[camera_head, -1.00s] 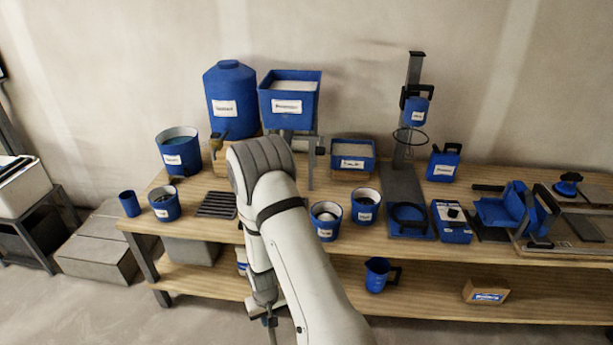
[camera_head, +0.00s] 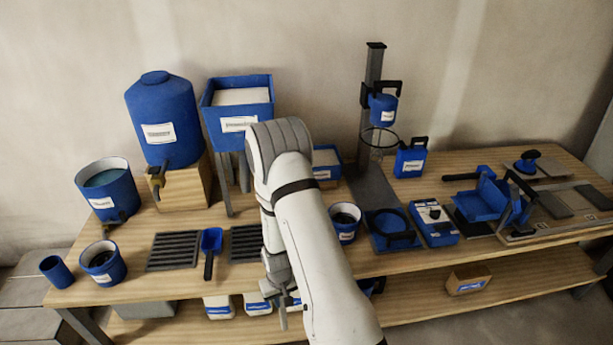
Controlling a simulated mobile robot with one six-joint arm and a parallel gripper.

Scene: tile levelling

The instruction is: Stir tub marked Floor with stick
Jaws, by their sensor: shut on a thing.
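My gripper (camera_head: 281,298) hangs low in front of the bench's front edge, partly hidden by my own arm. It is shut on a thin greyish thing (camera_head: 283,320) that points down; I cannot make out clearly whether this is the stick. Small blue tubs with white labels stand on the bench top: one at the left (camera_head: 103,264) with dark contents, and one (camera_head: 345,223) just right of my arm, also dark inside. My gripper is apart from both. The label words are too small to read, so I cannot tell which tub is marked Floor.
A blue cup (camera_head: 56,271) and a large open bucket (camera_head: 108,192) stand at the left. A tapped blue tank (camera_head: 166,118) and a raised hopper (camera_head: 238,109) stand behind. A blue scoop (camera_head: 211,246) lies between dark slatted racks. A tall stand (camera_head: 372,120) rises at right.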

